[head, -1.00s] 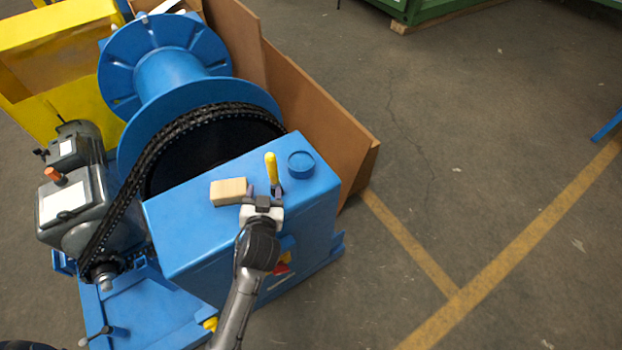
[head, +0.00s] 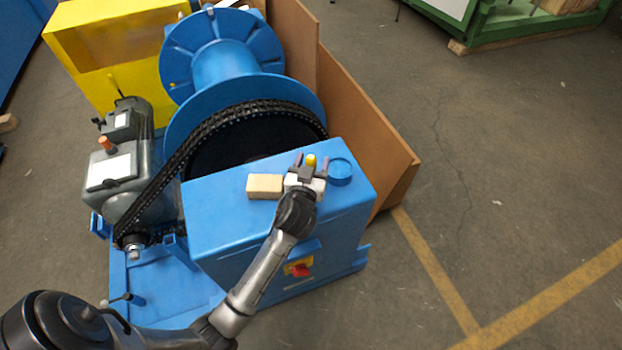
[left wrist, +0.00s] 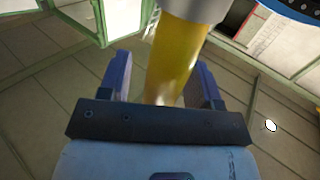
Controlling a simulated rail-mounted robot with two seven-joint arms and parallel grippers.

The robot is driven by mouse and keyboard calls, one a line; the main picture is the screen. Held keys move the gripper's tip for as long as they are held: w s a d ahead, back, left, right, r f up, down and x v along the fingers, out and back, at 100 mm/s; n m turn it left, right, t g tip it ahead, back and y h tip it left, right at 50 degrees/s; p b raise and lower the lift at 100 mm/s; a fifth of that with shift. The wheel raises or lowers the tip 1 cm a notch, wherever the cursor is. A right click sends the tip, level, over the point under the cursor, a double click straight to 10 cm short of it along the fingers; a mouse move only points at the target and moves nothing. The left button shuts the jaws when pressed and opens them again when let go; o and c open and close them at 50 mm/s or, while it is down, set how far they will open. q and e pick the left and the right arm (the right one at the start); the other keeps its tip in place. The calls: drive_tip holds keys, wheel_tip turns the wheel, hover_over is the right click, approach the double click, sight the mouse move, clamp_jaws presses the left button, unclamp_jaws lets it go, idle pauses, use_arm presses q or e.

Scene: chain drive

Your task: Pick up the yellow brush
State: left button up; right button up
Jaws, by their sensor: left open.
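The yellow brush (head: 311,160) is on top of the blue housing (head: 222,205); in the head view only a short yellow piece shows past my gripper. In the left wrist view its yellow shaft (left wrist: 176,60) runs between the two fingers, with a pale grey part at the top edge of the picture. My left gripper (head: 311,165) is open, with one finger on each side of the brush; it also shows in the left wrist view (left wrist: 163,76). I cannot tell whether a finger touches the shaft. My right gripper is not in view.
A tan block (head: 265,186) lies just left of my left gripper, and a round blue cap (head: 340,171) is just right of it. Behind are the black chain (head: 205,127) and the blue drum (head: 222,66). Brown panels (head: 365,130) stand behind right.

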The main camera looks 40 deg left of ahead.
use_arm(q)
drive_tip(key=shift+w, duration=0.15)
drive_tip(key=shift+c, duration=0.3)
drive_tip(key=shift+c, duration=0.7)
drive_tip(key=c, duration=0.8)
